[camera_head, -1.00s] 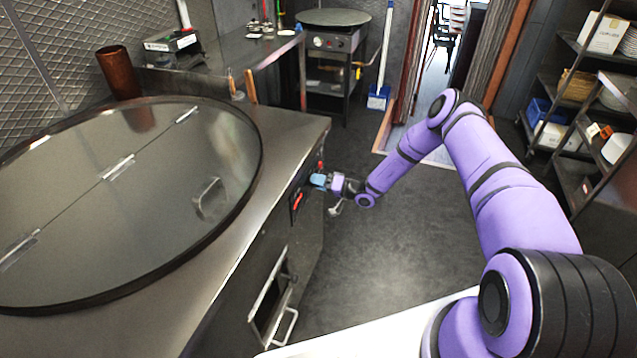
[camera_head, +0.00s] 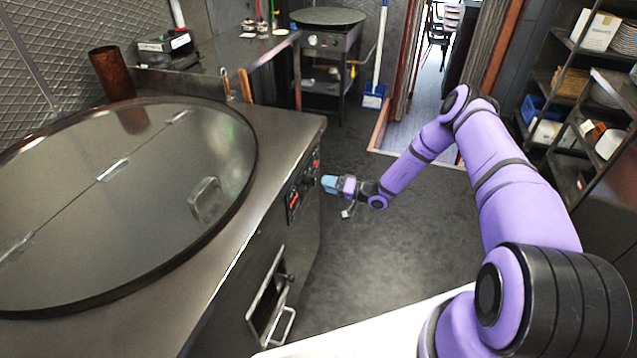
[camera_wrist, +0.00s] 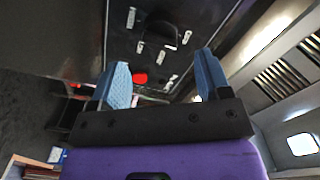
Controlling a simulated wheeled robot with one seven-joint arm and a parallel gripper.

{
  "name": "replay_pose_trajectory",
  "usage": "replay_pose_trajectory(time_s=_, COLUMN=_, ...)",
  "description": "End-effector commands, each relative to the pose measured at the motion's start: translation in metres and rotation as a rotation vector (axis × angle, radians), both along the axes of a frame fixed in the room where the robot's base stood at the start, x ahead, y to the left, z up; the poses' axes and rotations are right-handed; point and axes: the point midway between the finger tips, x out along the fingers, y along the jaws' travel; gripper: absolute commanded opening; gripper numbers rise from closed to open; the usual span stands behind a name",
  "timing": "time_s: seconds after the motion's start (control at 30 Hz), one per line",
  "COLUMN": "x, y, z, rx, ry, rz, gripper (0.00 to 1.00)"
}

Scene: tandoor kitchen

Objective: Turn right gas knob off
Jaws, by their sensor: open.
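The control panel (camera_head: 302,188) is on the front side of the steel tandoor counter. It carries dark knobs (camera_head: 309,177) and red parts (camera_head: 294,202); which knob is the right gas one, and its setting, is too small to tell. My gripper (camera_head: 327,184) is just right of the panel, with a small gap. In the wrist view my gripper (camera_wrist: 163,60) shows two blue fingers spread apart with nothing between them. Beyond them the panel shows a dark round knob (camera_wrist: 162,34), pale labels and a red part (camera_wrist: 140,78).
The tandoor's round lid (camera_head: 80,210) covers the counter top (camera_head: 283,130). A handled door (camera_head: 268,300) is below the panel. Open floor (camera_head: 400,260) lies to the right, with a shelf rack (camera_head: 560,110) beyond. A griddle stand (camera_head: 330,60) is at the back.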

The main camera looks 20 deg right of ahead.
Motion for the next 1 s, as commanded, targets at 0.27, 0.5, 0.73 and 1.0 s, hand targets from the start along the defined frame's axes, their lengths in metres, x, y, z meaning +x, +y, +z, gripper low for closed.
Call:
replay_pose_trajectory(time_s=0.27, x=-0.025, y=-0.035, z=0.000, rx=0.000, ry=0.001, rz=-0.001, gripper=0.70)
replay_pose_trajectory(time_s=0.5, x=-0.031, y=-0.042, z=0.000, rx=0.000, ry=0.000, rz=0.000, gripper=0.70)
replay_pose_trajectory(time_s=0.73, x=-0.031, y=-0.042, z=0.000, rx=0.000, ry=0.000, rz=0.000, gripper=0.70)
replay_pose_trajectory(time_s=1.0, x=-0.029, y=-0.041, z=0.007, rx=-0.005, ry=0.001, rz=0.017, gripper=0.70)
